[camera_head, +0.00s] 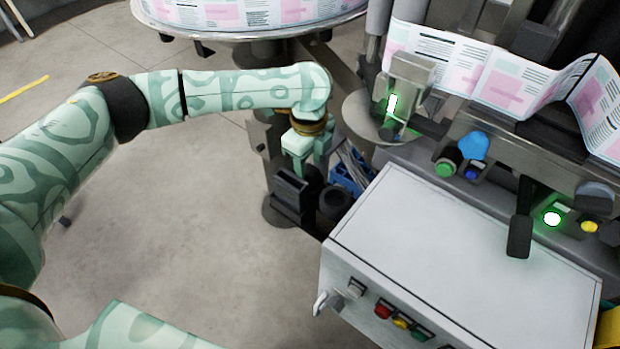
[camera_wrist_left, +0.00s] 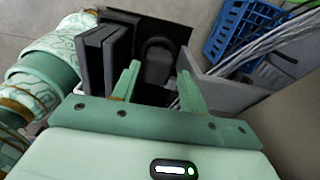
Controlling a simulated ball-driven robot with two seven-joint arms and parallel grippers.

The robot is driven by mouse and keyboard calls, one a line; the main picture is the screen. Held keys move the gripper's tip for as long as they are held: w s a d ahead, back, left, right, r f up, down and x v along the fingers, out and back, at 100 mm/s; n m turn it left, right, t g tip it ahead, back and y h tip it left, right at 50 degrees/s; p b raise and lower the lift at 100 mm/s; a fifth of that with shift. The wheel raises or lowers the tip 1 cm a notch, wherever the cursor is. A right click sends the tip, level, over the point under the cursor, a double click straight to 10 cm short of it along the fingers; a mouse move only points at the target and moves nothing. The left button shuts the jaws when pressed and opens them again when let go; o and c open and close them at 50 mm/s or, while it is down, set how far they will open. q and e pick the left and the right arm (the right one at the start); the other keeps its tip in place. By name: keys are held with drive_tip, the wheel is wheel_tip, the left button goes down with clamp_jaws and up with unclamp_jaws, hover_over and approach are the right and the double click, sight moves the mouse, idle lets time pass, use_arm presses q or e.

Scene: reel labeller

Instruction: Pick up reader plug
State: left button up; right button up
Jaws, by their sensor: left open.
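My left gripper (camera_head: 307,152) points down over a dark group of parts left of the machine. In the left wrist view its two green fingers (camera_wrist_left: 158,88) stand apart. A black rounded part (camera_wrist_left: 158,62) shows beyond and between the fingertips; whether the fingers reach around it I cannot tell. I cannot pick out the reader plug for certain; this dark part may be it. My right gripper is not in view.
Black boxes (camera_head: 291,190) stand beside the gripper, also in the wrist view (camera_wrist_left: 100,55). A blue crate (camera_wrist_left: 240,32) and grey cables (camera_wrist_left: 268,42) lie close by. A white-topped cabinet (camera_head: 450,250) is to the right. Floor at left is open.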

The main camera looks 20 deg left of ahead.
sight(309, 169)
use_arm(q)
wheel_tip(309, 169, down, 5)
drive_tip(key=shift+s+b, duration=0.1)
drive_tip(key=shift+b, duration=1.05)
drive_tip(key=shift+s+r, duration=0.1)
drive_tip(key=shift+r, duration=0.1)
drive_tip(key=shift+c, duration=0.3)
drive_tip(key=c, duration=0.7)
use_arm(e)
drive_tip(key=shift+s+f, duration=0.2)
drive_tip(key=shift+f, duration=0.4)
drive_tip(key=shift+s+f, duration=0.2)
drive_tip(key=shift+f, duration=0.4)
use_arm(q)
drive_tip(key=shift+r, duration=0.1)
